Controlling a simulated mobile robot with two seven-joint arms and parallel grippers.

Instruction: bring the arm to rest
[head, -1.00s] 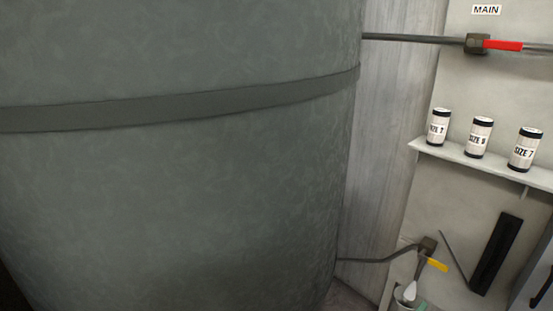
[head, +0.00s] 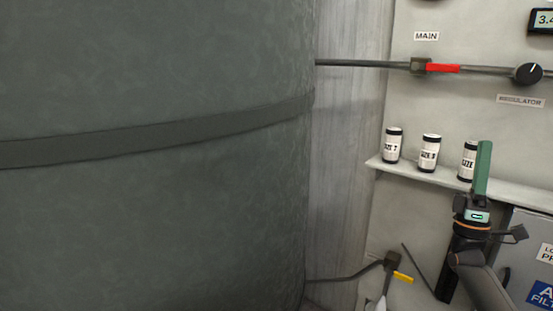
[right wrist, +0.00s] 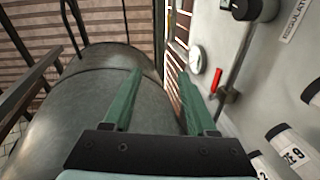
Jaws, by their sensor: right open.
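My right gripper (head: 483,168) is raised at the lower right of the head view, in front of the wall panel and the shelf. Its green fingers point up. In the right wrist view its two green fingers (right wrist: 160,98) stand well apart with nothing between them, so it is open and empty. My left gripper is in neither view.
A large grey tank (head: 150,220) fills the left. A shelf (head: 400,168) holds several labelled canisters (head: 429,153). Above it runs a pipe with a red-handled valve (head: 443,68) and a black regulator knob (head: 528,74). A yellow-handled valve (head: 403,277) sits low.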

